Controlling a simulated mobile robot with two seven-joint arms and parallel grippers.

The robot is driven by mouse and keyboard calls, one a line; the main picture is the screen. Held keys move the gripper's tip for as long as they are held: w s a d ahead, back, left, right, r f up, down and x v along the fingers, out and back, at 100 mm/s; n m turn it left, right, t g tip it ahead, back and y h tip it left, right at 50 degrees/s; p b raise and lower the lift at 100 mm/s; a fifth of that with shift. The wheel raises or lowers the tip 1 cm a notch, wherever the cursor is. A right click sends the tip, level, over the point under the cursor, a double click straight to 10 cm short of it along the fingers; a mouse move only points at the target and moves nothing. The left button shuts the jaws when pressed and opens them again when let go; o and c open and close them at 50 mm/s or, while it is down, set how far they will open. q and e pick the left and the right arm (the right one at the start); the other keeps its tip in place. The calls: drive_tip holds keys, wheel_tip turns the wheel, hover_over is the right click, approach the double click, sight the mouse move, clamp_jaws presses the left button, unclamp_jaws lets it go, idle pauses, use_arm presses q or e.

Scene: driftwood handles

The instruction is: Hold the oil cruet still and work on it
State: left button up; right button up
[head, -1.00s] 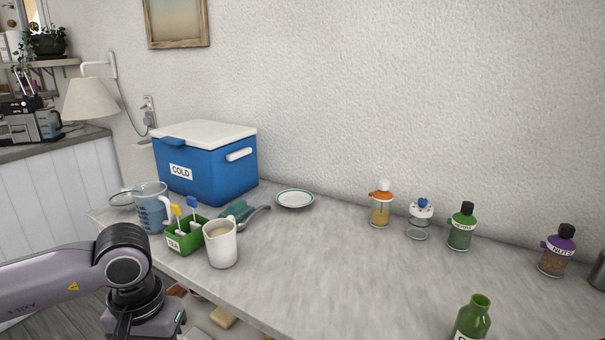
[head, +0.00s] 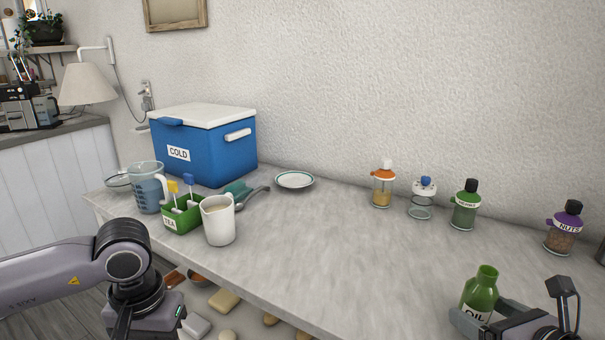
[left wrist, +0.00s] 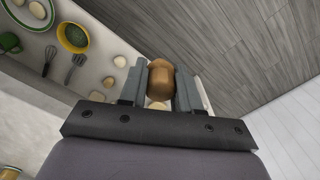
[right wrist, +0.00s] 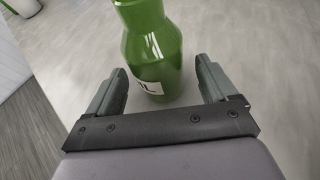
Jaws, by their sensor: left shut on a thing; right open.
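The oil cruet, a green glass bottle (head: 482,288) with a white OIL label and no stopper in its neck, stands upright at the lower right of the head view. It also shows close up in the right wrist view (right wrist: 152,40). My right gripper (right wrist: 162,74) is open, with its fingers on either side of the cruet and a visible gap at the right finger. My left gripper (left wrist: 160,78) is shut on a brown, cork-like stopper (left wrist: 160,68). In the head view its fingers are cut off at the bottom edge, left of the table.
Along the back stand an orange-topped jar (head: 382,187), a clear jar (head: 421,205), a green jar (head: 465,210) and a purple-topped NUTS jar (head: 563,235). The table's middle is clear.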

use_arm(q)
drive_tip(key=shift+f+b, duration=0.5)
drive_tip(key=shift+f, duration=0.15)
use_arm(e)
drive_tip(key=shift+x, duration=1.75)
drive_tip(key=c, duration=1.2)
drive_tip(key=shift+r, duration=0.1)
use_arm(q)
wheel_tip(320, 180, up, 17)
idle(1.2)
idle(0.4)
use_arm(e)
drive_tip(key=o, duration=1.3)
